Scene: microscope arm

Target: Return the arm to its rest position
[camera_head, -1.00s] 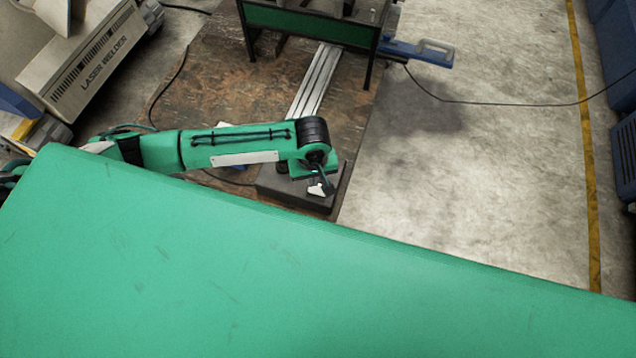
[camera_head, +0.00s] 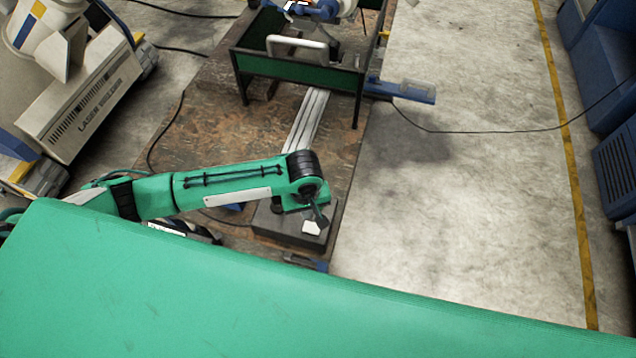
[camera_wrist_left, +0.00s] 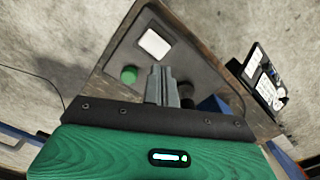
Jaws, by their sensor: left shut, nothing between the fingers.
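My left arm comes in from the left, and its gripper (camera_head: 320,222) hangs over a dark base plate (camera_head: 272,220). In the left wrist view the grey fingers (camera_wrist_left: 162,72) are together and empty, over the same dark plate (camera_wrist_left: 190,65). A white square (camera_wrist_left: 154,43) and a round green knob (camera_wrist_left: 128,75) on the plate lie just off the fingertips. The square shows beside the fingers in the head view (camera_head: 311,228). I cannot tell which visible part is the task's arm. My right gripper is out of view.
A silver grooved rail (camera_head: 308,118) runs behind the plate. Farther back stands a green frame (camera_head: 300,74) with dark legs. A laser welder (camera_head: 84,108) stands at the left. A keypad device (camera_wrist_left: 264,88) lies right of the plate. The concrete floor at the right is mostly open, with a cable across it.

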